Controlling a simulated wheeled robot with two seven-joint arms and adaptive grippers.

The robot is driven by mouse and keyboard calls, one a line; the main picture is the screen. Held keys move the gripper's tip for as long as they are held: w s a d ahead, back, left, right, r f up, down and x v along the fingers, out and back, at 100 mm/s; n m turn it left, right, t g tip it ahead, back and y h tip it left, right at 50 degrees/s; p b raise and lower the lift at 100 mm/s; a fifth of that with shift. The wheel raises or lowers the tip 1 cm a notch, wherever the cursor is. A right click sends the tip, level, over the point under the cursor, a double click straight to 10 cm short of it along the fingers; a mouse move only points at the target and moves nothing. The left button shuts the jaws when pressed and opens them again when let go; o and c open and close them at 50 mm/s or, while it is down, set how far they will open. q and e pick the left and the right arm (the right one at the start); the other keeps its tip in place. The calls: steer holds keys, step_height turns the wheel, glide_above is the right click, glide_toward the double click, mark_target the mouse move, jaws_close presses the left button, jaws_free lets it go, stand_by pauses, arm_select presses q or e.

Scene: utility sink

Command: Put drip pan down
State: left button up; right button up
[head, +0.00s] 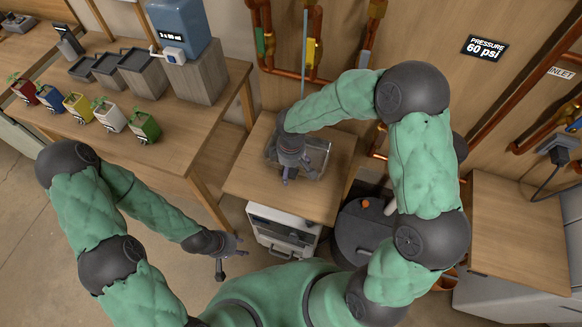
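The drip pan looks to be the clear, see-through tray (322,152) on the wooden top of a small cabinet, in the middle of the head view. My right gripper (298,178) points down over the left part of the tray and hides some of it. Its fingertips look a little apart. I cannot tell whether the tray wall is between them, or whether the tray rests fully on the wood. My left gripper (231,262) is low in front of the cabinet, at its left, apart from the tray. Its fingers look spread and empty.
The cabinet top (262,178) is bare around the tray. A dark round bin (358,232) stands right of the cabinet. At left, a wooden table (185,130) holds colored plant pots, grey bins and a blue water tank (183,25). Copper pipes (262,40) run along the wall behind.

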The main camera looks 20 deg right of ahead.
steer(key=shift+r, duration=0.2)
step_height(320, 180, up, 12)
steer(key=p, duration=0.3)
steer(key=shift+p, duration=0.3)
steer(key=shift+f, duration=0.1)
